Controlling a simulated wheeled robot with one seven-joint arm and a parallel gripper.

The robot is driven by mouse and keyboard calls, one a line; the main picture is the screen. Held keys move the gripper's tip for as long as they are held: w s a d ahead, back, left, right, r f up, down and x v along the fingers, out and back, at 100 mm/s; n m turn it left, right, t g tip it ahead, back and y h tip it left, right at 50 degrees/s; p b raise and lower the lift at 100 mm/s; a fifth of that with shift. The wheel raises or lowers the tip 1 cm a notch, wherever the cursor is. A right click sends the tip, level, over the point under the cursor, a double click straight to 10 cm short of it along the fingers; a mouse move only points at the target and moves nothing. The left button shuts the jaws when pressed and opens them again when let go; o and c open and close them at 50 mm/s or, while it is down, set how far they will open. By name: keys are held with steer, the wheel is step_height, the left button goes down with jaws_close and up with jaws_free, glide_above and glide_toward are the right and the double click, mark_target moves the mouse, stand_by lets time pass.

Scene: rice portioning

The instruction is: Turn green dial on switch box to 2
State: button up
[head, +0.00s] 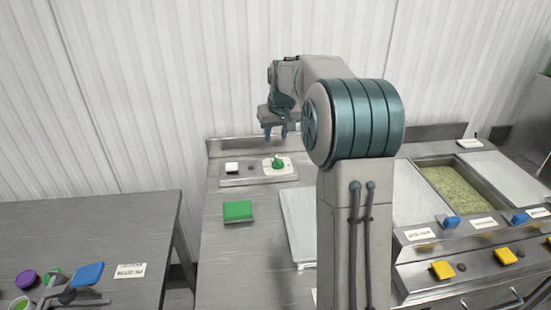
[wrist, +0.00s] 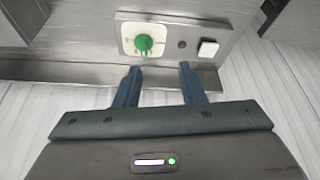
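The green dial (head: 277,161) sits on a pale square plate on the switch box (head: 232,181) at the back of the steel counter. In the wrist view the green dial (wrist: 144,43) is on its white plate, just beyond my fingertips and nearer the left finger. The switch box (wrist: 177,18) also carries a small dark knob and a white square button. My gripper (head: 276,132) is above the box, and its two blue fingers (wrist: 158,68) are apart with nothing between them. The dial's number markings are too small to read.
A green block (head: 238,211) lies on the counter in front of the box. A pale board (head: 298,215) lies beside it. A bin of green-yellow grains (head: 450,189) is at the right. A separate table (head: 95,225) stands at the left. A corrugated wall is behind.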

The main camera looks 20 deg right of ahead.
glide_toward(278, 159)
steer(key=p+x, duration=0.2)
steer(key=x, duration=0.6)
steer(key=shift+f, duration=0.25)
jaws_close()
